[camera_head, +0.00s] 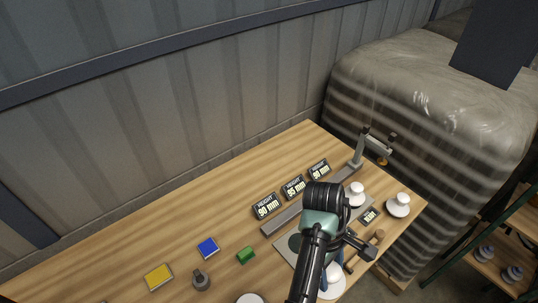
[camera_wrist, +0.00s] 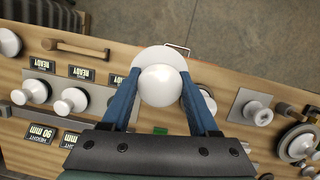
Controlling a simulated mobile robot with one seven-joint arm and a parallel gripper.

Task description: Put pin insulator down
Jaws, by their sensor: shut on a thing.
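A white pin insulator (camera_wrist: 160,86) with a round top and a wide flange is between the blue fingers of my gripper (camera_wrist: 160,76) in the wrist view. The gripper is shut on it. In the head view the held insulator (camera_head: 332,285) shows at the bottom, partly hidden by my arm, near the front edge of the wooden table (camera_head: 130,262). Whether its underside touches the table cannot be told. Two other white insulators, one (camera_head: 356,192) near the grey rail and one (camera_head: 398,204) at the right, stand on the table.
Height displays (camera_head: 294,187) stand behind a long grey rail (camera_head: 285,217). A grey gauge post (camera_head: 358,150) rises at the rail's far end. Blue (camera_head: 208,247), green (camera_head: 246,255) and yellow (camera_head: 158,277) items lie left, with bare wood between.

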